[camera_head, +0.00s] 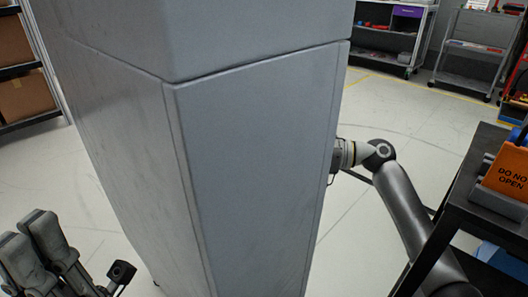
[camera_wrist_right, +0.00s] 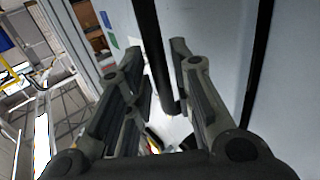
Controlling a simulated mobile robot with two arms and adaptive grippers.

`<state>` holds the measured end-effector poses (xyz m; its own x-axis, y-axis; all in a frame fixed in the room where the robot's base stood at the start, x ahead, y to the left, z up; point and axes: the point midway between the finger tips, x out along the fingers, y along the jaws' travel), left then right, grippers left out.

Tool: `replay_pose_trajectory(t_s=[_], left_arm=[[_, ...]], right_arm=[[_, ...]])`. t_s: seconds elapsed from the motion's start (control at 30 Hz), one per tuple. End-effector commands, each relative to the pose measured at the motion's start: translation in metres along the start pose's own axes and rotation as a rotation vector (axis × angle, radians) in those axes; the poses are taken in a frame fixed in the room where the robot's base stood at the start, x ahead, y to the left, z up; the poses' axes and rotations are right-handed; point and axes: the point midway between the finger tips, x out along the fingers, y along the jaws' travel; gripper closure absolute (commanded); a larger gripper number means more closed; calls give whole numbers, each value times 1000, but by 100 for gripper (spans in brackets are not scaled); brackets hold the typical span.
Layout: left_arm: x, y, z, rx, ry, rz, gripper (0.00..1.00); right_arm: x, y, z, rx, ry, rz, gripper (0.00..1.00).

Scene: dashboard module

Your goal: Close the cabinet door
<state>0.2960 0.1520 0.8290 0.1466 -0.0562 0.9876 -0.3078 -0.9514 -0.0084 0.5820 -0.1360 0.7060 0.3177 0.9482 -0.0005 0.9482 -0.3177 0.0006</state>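The tall grey cabinet (camera_head: 110,110) fills the middle of the head view. A large flat panel (camera_head: 250,150) faces me; I cannot tell whether it is the door, nor how far the door stands open. My right arm reaches to the cabinet's right edge, where its gripper (camera_head: 336,160) is partly hidden behind that edge. In the right wrist view my right gripper (camera_wrist_right: 160,95) is open, its fingers either side of a dark upright bar (camera_wrist_right: 150,45) by a pale panel (camera_wrist_right: 215,40). I cannot tell if they touch it. My left gripper (camera_head: 38,235) is low at the left, clear of the cabinet.
A black cart (camera_head: 455,215) with an orange "DO NOT OPEN" sign (camera_head: 508,170) stands at the right, close to my right arm. Shelving with boxes (camera_head: 22,98) is at the far left. Grey carts (camera_head: 470,65) stand at the back right. Pale floor is free between.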

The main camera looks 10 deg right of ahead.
Motion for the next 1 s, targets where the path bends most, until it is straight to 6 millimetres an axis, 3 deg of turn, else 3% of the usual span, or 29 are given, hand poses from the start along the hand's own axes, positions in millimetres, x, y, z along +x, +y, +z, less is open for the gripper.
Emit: replay_pose_trajectory(t_s=[0.17, 0.47, 0.67, 1.0], left_arm=[[3, 0, 0, 2, 19, 0, 100], [3, -1, 0, 3, 19, 0, 100], [3, 0, 1, 2, 17, 3, 100], [2, 1, 1, 2, 12, 14, 100]], right_arm=[[16, 0, 0, 0, 0, 0, 78], [18, 0, 0, 1, 0, 1, 78], [18, 0, 0, 1, 0, 1, 100], [20, -4, 0, 1, 0, 0, 100]])
